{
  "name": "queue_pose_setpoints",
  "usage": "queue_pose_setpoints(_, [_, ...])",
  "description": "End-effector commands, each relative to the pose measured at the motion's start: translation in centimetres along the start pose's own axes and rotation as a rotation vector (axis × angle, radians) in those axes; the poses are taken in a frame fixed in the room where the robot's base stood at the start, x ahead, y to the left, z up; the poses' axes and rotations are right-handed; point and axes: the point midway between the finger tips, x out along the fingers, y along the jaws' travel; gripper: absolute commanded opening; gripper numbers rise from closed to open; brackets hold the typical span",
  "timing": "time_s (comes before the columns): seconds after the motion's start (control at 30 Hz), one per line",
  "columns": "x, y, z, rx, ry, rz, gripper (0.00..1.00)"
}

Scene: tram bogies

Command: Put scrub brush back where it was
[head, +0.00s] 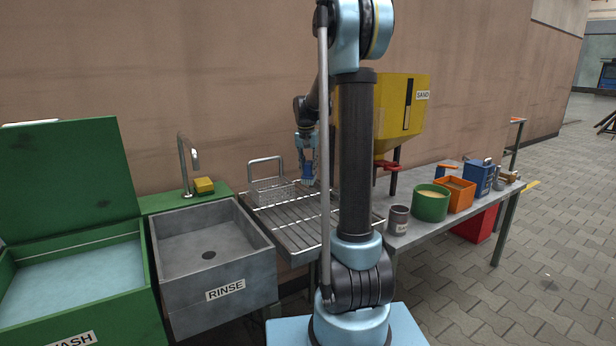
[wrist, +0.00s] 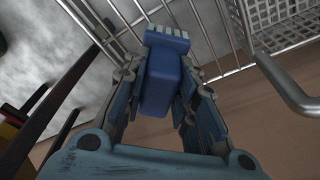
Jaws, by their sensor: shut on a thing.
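The scrub brush is a blue block (wrist: 166,72) with pale bristles at its far end, in the wrist view. My gripper (wrist: 160,62) is shut on it, with a finger along each side. In the head view my gripper (head: 307,160) holds the brush (head: 307,173) over the back of the slatted metal drain rack (head: 300,232), just right of the wire basket (head: 270,192). The bristle end points toward the rack bars in the wrist view. I cannot tell whether the brush touches the rack.
The basket's tall handle (wrist: 291,96) is close to my gripper. Left are the grey RINSE sink (head: 213,285), tap (head: 184,160), yellow sponge (head: 204,185) and green WASH tub (head: 140,235). Right are the yellow SAND hopper (head: 405,100), grey can (head: 398,219) and green tub (head: 430,205).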

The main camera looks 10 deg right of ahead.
Motion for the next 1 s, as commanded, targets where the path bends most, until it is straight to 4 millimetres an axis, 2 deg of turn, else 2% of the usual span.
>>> queue_pose_setpoints(0.2, [2.8,-0.1,0.4,0.0,0.0,0.0,0.0])
queue_pose_setpoints(0.53, [3.1,0.0,0.5,0.0,0.0,0.0,0.0])
queue_pose_setpoints(0.57, [3.1,0.0,0.5,0.0,0.0,0.0,0.28])
queue_pose_setpoints(0.63, [3.1,0.0,0.5,0.0,0.0,0.0,0.44])
queue_pose_setpoints(1.0, [2.9,0.0,0.5,0.001,0.0,0.0,0.46])
